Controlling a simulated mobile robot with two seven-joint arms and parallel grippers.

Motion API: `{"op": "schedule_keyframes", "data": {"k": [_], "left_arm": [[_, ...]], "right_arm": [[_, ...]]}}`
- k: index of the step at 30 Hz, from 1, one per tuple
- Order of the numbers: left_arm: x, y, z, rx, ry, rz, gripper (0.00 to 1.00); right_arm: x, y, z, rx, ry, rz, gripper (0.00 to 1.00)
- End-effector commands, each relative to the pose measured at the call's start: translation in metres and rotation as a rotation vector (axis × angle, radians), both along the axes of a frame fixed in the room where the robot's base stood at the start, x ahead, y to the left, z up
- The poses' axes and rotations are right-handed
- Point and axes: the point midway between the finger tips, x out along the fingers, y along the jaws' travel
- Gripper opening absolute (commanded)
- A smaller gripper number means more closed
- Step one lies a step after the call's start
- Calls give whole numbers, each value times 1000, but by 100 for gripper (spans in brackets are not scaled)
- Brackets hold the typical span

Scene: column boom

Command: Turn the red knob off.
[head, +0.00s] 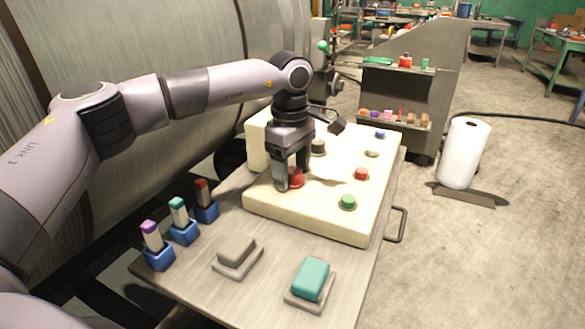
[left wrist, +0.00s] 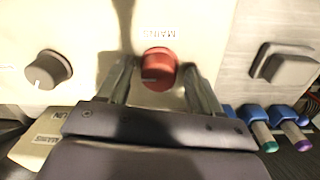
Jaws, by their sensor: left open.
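The red knob (head: 296,178) is on the cream panel (head: 325,214) on the table, partly hidden by my left gripper in the head view. In the left wrist view the red knob (left wrist: 158,69) shows a pale pointer line and sits under the upside-down word MAINS. My left gripper (head: 289,184) points down over it, open. In the left wrist view its two fingers (left wrist: 160,88) stand on either side of the knob, with gaps visible; whether they touch it I cannot tell. My right gripper is not in view.
The panel also carries a dark knob (head: 318,147), a red button (head: 361,174) and a green button (head: 348,202). Blue holders (head: 184,233), a grey block (head: 237,250) and a teal block (head: 311,277) are on the table in front. A large metal cylinder (head: 150,40) stands behind my arm.

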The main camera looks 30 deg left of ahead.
Motion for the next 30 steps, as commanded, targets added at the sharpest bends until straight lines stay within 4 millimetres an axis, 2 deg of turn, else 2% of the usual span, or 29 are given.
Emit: {"op": "schedule_keyframes", "data": {"k": [6, 7, 9, 12, 22, 30], "left_arm": [[0, 0, -1, 0, 0, 0, 65], [0, 0, 0, 0, -1, 0, 58], [0, 0, 0, 0, -1, 0, 36], [0, 0, 0, -1, 0, 0, 9], [0, 0, 0, -1, 0, 35, 9], [0, -1, 2, -2, 0, 192, 9]], "right_arm": [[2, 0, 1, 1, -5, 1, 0], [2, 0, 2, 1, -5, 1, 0], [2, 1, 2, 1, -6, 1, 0], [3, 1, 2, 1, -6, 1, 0], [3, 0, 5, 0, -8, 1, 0], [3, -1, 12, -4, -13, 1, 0]]}}
